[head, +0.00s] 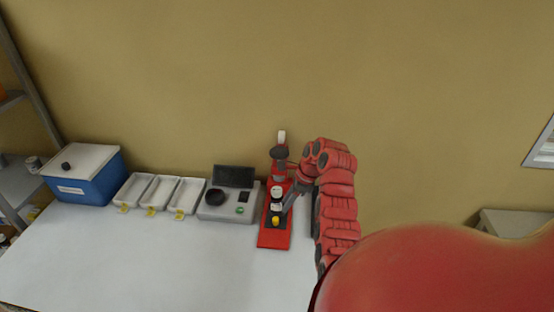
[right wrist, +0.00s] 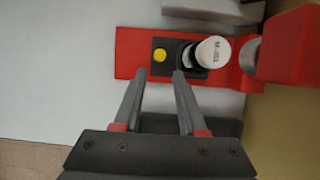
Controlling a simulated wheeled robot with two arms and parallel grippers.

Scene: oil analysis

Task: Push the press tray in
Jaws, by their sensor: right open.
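The press is a red device (head: 281,166) at the back of the white table in the head view. Its red base (head: 273,240) reaches toward the table's front. A dark tray (right wrist: 159,43) with a yellow round spot (right wrist: 160,55) lies on the red base. A bottle with a white labelled cap (right wrist: 213,52) stands at the tray in the right wrist view. My right gripper (right wrist: 157,75) is open, its two fingertips apart at the near edge of the dark tray. I cannot tell whether they touch it. My left gripper is not in view.
A grey instrument (head: 229,207) with a dark screen stands left of the press. Several white trays (head: 160,192) with yellow tags and a blue box (head: 84,178) stand farther left. The table's front (head: 150,260) is clear.

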